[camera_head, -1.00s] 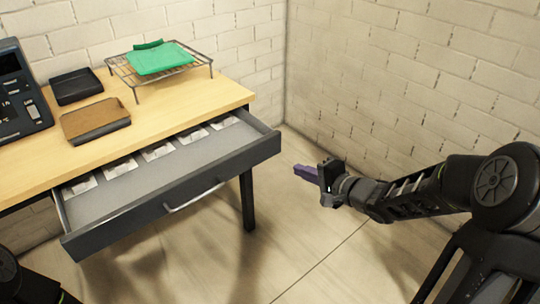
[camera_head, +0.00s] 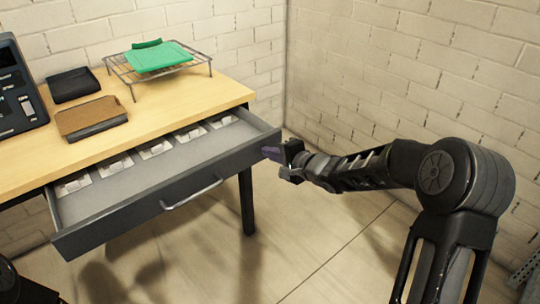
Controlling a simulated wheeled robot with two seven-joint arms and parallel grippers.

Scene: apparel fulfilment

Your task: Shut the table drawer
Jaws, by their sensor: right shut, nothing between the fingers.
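The table drawer (camera_head: 168,200) stands pulled out from the wooden table (camera_head: 190,103), with its grey inside and several small white packets showing. A curved silver handle (camera_head: 190,196) sits on its dark front panel. My right gripper (camera_head: 271,153) is shut and empty, close to the right end of the drawer front. I cannot tell whether its fingertips touch the drawer. My left gripper is out of view; only a dark part of my left side shows at the bottom left corner.
Brick walls close in behind and right. The floor before the drawer is clear.

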